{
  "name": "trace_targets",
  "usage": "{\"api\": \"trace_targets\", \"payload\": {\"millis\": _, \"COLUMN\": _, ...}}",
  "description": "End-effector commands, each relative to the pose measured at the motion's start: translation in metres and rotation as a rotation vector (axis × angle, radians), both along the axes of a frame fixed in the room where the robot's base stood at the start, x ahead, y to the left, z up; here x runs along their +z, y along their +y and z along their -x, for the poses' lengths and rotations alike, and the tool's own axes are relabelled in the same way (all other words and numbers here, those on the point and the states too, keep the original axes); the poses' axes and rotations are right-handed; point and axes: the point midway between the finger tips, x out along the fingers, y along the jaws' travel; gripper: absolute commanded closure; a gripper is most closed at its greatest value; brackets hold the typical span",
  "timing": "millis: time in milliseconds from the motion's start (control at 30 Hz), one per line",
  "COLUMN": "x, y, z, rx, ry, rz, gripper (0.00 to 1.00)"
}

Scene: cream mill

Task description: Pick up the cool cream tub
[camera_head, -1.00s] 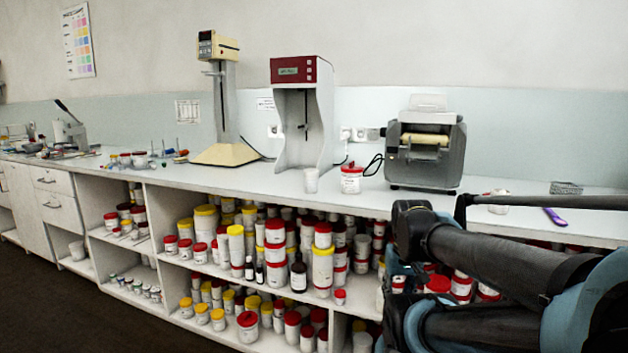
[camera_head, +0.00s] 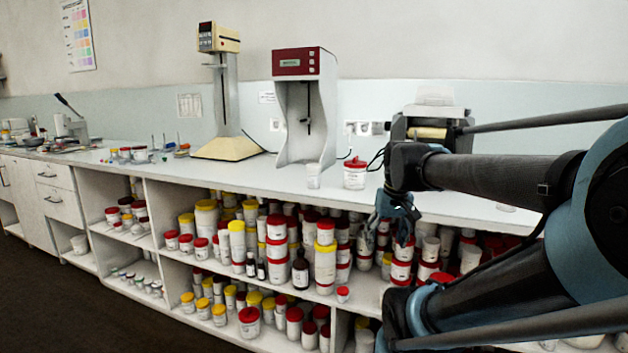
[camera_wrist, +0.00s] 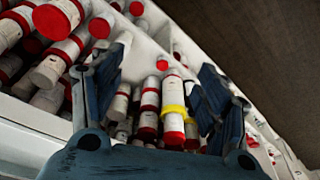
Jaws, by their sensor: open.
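A white tub with a red lid (camera_head: 355,173) stands upright on the worktop, right of the red-topped machine. Its label is too small to read, so I cannot tell for sure that it is the cool cream tub. My gripper (camera_head: 398,212) is in front of the worktop's edge, to the right of and lower than this tub, and apart from it. In the wrist view my gripper (camera_wrist: 155,70) has its two dark fingers spread wide with nothing held. Shelved tubs show beyond and between the fingers there; the worktop tub cannot be made out.
A clear cup (camera_head: 313,176) stands left of the tub. The red-topped machine (camera_head: 306,62) is behind, and a grey roller machine (camera_head: 428,122) is partly hidden by my arm. Shelves under the worktop (camera_head: 265,180) are packed with several tubs and bottles.

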Motion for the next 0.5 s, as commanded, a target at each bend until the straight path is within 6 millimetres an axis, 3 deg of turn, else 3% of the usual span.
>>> {"api": "trace_targets", "payload": {"millis": 33, "x": 0.019, "y": 0.007, "z": -0.018, "rx": 0.027, "ry": -0.008, "rz": -0.005, "gripper": 0.32}}
{"api": "trace_targets", "payload": {"millis": 200, "x": 0.076, "y": 0.032, "z": -0.074, "rx": 0.12, "ry": -0.032, "rz": -0.02, "gripper": 0.32}}
{"api": "trace_targets", "payload": {"millis": 500, "x": 0.161, "y": 0.089, "z": -0.175, "rx": 0.28, "ry": -0.079, "rz": -0.048, "gripper": 0.32}}
